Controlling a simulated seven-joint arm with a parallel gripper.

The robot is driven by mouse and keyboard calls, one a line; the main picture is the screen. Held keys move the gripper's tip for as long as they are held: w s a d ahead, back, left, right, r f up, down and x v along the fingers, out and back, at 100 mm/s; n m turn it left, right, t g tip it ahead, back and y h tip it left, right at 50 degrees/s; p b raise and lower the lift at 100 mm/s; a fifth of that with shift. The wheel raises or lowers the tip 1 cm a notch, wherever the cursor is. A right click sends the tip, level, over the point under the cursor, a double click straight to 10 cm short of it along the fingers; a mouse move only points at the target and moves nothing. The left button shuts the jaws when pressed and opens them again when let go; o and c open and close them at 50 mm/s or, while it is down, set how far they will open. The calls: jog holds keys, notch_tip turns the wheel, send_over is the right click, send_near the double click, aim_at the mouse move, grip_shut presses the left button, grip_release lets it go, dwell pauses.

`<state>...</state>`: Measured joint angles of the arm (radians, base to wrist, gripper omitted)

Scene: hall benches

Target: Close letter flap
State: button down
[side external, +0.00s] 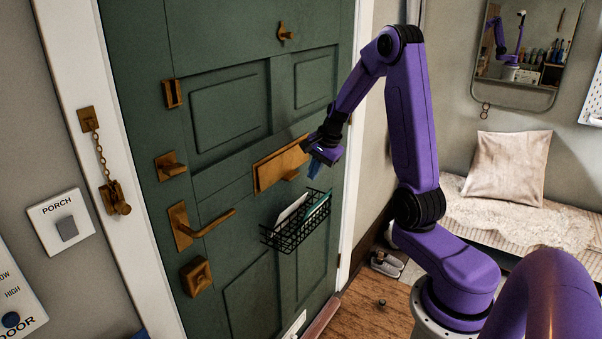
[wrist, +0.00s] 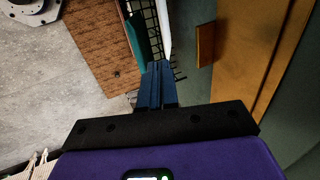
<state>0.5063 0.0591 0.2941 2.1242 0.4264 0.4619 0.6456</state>
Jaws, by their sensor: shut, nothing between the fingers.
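The letter flap (side external: 282,163) is a brass-coloured plate with a small pull, set across the middle of the green door (side external: 225,110). I cannot tell surely whether it stands out from the door. My gripper (side external: 314,169) is beside the flap's right end, in front of the door, with its blue fingers pointing down. In the wrist view the fingers (wrist: 157,68) are together and empty. The flap (wrist: 262,78) runs along the right side there, with its pull (wrist: 205,44) to the right of the fingers and apart from them.
A black wire basket (side external: 285,238) holding a white paper and a teal item hangs on the door below the flap. The door handle (side external: 208,224), locks and a chain (side external: 100,160) are to the left. A bench with a cushion (side external: 507,167) stands at right.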

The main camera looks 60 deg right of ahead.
aim_at(294, 177)
jog(key=shift+w+f, duration=0.35)
jog(key=shift+w, duration=0.45)
jog(key=shift+w+f, duration=0.3)
jog(key=shift+w, duration=0.45)
jog(key=shift+w+f, duration=0.35)
jog(key=shift+w, duration=0.45)
jog(key=shift+w+f, duration=0.3)
jog(key=shift+w, duration=0.4)
jog(key=s+r, duration=0.8)
jog(key=r, duration=0.1)
jog(key=shift+s, duration=0.2)
